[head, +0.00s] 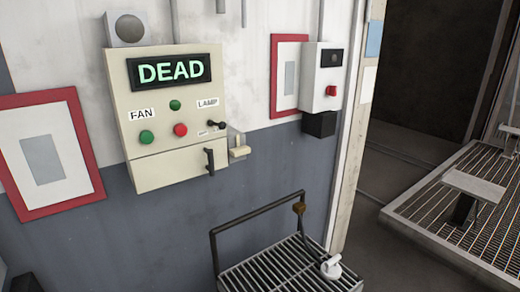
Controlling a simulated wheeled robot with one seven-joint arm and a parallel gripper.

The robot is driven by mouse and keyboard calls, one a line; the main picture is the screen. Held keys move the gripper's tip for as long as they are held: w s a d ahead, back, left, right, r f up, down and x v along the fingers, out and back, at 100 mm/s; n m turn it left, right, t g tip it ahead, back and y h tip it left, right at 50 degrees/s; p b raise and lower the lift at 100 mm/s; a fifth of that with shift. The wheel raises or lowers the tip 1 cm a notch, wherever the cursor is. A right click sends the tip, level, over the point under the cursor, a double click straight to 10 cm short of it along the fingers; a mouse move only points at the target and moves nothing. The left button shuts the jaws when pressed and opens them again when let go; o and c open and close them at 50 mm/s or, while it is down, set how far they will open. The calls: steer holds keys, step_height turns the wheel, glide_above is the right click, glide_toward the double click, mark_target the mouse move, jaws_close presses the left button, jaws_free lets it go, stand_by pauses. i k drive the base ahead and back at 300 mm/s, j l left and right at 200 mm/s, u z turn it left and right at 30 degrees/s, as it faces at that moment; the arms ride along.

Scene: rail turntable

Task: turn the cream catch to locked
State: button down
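A cream control panel (175,112) hangs on the wall at the left of the head view. A small cream catch (240,152) sits at its lower right edge, beside the lower door (178,166) of the panel. It is too small to read whether it stands at locked. A black handle (209,161) is on the door, left of the catch. The panel carries a display (168,71) reading DEAD, green and red buttons, FAN and LAMP labels, and a small black-knobbed lever (219,125). My gripper is not in view.
A grated platform (280,270) with a dark rail (258,211) stands below the panel, with a white fitting (331,267) on it. A grey box (322,77) with a red button hangs to the right. An opening and another grating (440,220) lie further right.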

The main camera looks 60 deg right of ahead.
mark_target(239, 151)
steer(key=z, duration=1.85)
steer(key=i+j+u, duration=0.1)
steer(key=j, duration=0.35)
steer(key=i+j+u, duration=0.1)
steer(key=i+j, duration=0.15)
steer(key=j, duration=0.15)
steer(key=i+j+u, duration=0.1)
steer(key=j, duration=0.3)
steer(key=i, duration=0.1)
